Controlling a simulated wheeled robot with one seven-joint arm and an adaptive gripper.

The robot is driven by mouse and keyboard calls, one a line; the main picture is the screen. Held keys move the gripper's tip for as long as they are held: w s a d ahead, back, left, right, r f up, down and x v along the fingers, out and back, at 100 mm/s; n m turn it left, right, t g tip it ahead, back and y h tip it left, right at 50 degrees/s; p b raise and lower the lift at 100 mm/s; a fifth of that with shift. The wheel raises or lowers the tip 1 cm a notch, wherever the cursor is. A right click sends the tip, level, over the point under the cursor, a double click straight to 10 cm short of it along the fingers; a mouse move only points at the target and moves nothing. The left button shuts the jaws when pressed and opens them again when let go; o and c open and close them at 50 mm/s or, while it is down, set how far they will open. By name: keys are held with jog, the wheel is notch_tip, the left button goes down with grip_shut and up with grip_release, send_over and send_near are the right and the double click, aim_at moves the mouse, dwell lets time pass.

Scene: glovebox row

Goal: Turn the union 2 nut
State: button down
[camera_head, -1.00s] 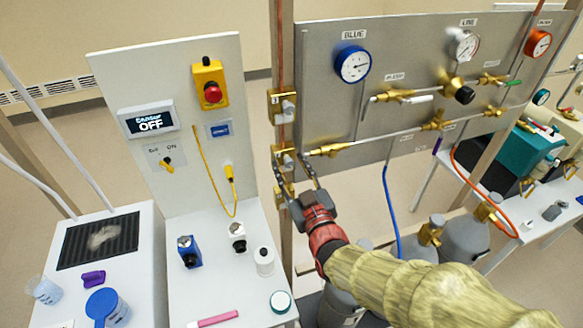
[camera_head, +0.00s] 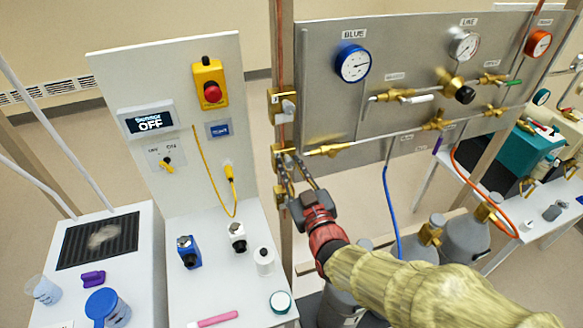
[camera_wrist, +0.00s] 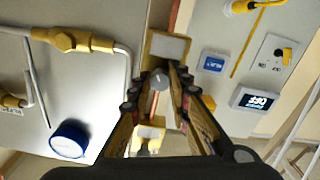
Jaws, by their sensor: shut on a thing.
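The middle union (camera_head: 279,150) is a brass block with a grey nut on the copper-piped post at the left edge of the metal panel. In the wrist view its round grey nut (camera_wrist: 158,81) shows between my fingertips. My gripper (camera_head: 289,157) reaches up to it from below right, with its fingers closed around the nut. The fingers partly hide the nut in the head view, and I cannot read a number on this union. A similar union (camera_head: 275,101) sits above it, and a third brass fitting (camera_head: 280,192) is partly hidden behind my fingers.
The metal panel (camera_head: 345,115) stands just right of the post, with a blue gauge (camera_head: 352,64) and brass valves (camera_head: 397,95). A blue hose (camera_head: 389,215) hangs below. A white board (camera_head: 140,80) with a red stop button (camera_head: 212,92) stands to the left.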

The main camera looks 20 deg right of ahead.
jog(key=shift+f, duration=0.1)
jog(key=shift+m+b, duration=1.1)
jog(key=shift+b, duration=0.05)
jog(key=shift+m+b, duration=1.5)
jog(key=shift+m, duration=0.2)
jog(key=c, duration=1.7)
grip_release()
jog(key=shift+o, duration=0.2)
jog(key=s, duration=1.2)
